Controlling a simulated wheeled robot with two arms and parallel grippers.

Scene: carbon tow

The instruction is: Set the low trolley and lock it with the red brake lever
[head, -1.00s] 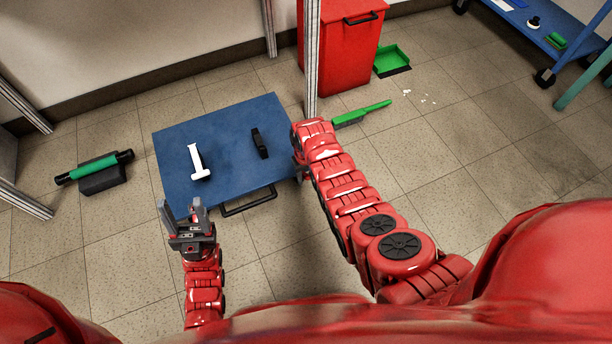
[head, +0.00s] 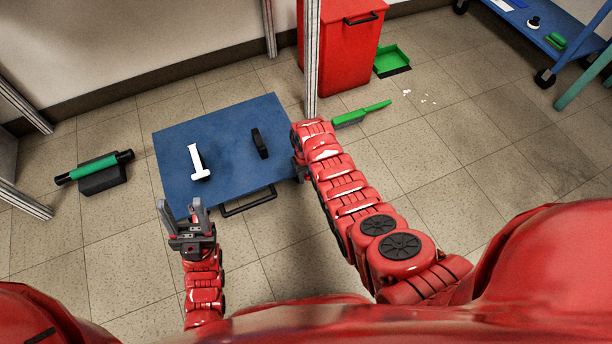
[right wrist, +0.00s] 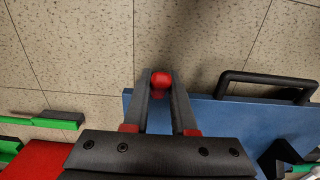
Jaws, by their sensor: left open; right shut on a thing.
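The low trolley (head: 225,140) has a flat blue deck and stands on the tiled floor in the head view. Its black handle (head: 248,203) is at the near edge and also shows in the right wrist view (right wrist: 268,84). The red round knob of the brake lever (right wrist: 161,79) is at the deck's edge, between the fingertips of my right gripper (right wrist: 161,88), which is shut on it. In the head view my right arm hides the lever. My left gripper (head: 183,210) is open and empty at the deck's near left corner.
A white T-shaped item (head: 197,163) and a black item (head: 260,143) lie on the deck. A black block with a green bar (head: 96,172) is at left. A post (head: 312,60), red bin (head: 337,55), green brush (head: 362,114) and green dustpan (head: 391,60) are beyond.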

